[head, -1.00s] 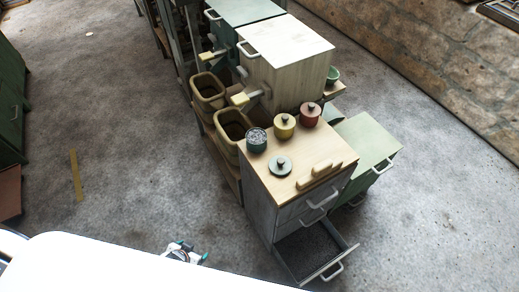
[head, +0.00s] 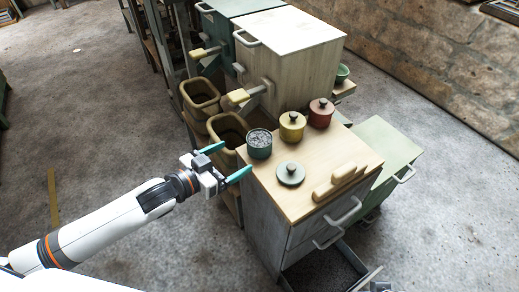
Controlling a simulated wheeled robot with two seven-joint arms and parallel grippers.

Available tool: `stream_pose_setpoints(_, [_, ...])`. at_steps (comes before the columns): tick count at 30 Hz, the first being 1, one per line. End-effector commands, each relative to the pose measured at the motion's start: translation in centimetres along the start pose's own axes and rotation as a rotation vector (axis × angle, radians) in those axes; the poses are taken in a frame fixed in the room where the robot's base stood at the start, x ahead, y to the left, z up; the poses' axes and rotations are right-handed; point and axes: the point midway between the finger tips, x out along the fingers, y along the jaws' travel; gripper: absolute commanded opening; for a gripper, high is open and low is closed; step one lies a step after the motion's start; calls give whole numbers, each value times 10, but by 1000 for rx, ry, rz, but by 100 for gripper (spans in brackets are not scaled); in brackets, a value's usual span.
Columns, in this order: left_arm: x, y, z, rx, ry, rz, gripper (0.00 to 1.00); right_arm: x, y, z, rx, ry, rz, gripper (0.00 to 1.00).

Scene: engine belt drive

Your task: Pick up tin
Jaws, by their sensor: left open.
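An open dark green tin (head: 259,144) with grey speckled contents stands on the wooden top of a grey cabinet, near its left edge. A green lid with a dark knob (head: 290,173) lies in front of it. A yellow tin (head: 292,127) and a red tin (head: 320,113), both lidded, stand to its right. My left gripper (head: 236,160) is open and empty, with teal fingertips. It is just left of the cabinet top, its fingers pointing toward the open tin but apart from it. My right gripper is not in view.
The grey cabinet (head: 265,215) has an open drawer (head: 318,272) low at its front. A wooden block-like piece (head: 340,181) lies on its top. Brown bins (head: 201,94) and a pale box (head: 300,60) stand behind; a green cabinet (head: 378,143) stands to the right. Floor at left is clear.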

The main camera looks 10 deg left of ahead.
Motion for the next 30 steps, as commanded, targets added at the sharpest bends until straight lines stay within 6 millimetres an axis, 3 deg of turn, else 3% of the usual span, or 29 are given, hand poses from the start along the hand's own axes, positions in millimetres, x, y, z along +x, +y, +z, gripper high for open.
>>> stream_pose_setpoints(6, [37,0,0,1,-3,1,88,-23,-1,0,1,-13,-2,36])
stream_pose_setpoints(12, [54,0,-1,1,0,2,88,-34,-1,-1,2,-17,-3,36])
stream_pose_setpoints(24, [102,-3,-6,2,-1,2,88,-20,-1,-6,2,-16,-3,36])
stream_pose_setpoints(30, [106,-3,-6,2,1,2,88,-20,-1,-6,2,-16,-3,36])
